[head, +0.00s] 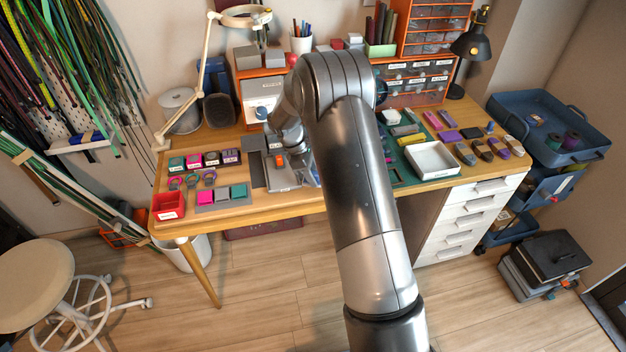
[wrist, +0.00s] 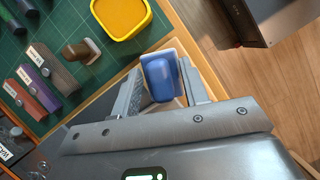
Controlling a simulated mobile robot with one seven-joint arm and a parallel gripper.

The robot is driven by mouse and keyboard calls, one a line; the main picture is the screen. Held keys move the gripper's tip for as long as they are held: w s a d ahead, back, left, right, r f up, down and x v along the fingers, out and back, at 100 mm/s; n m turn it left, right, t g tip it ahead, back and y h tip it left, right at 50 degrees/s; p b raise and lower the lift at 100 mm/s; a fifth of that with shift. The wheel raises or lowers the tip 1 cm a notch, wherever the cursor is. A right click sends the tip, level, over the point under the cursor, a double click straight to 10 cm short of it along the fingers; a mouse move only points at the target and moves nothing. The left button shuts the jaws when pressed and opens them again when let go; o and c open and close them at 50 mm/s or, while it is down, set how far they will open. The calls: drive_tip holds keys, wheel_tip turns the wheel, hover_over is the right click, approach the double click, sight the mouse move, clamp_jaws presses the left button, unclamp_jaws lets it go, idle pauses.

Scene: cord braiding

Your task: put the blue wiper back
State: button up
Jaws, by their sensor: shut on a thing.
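In the wrist view the blue wiper (wrist: 158,82) sits between the two fingers of my gripper (wrist: 163,88). A pale flat part shows behind its blue body. My gripper is shut on it, near the front edge of the wooden table. In the head view my arm hides most of the gripper and I cannot make out the wiper there. The place where the wiper belongs cannot be told from these frames.
Beside the wiper, a yellow tray (wrist: 122,14) and several labelled holders (wrist: 55,70) lie on the green mat (wrist: 60,25). In the head view a white tray (head: 432,160) stands right of my arm. A red bin (head: 168,206) stands at the table's left front corner.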

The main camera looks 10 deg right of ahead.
drive_tip(key=shift+f, duration=1.4)
drive_tip(key=shift+f, duration=0.1)
drive_tip(key=o, duration=1)
drive_tip(key=shift+c, duration=0.2)
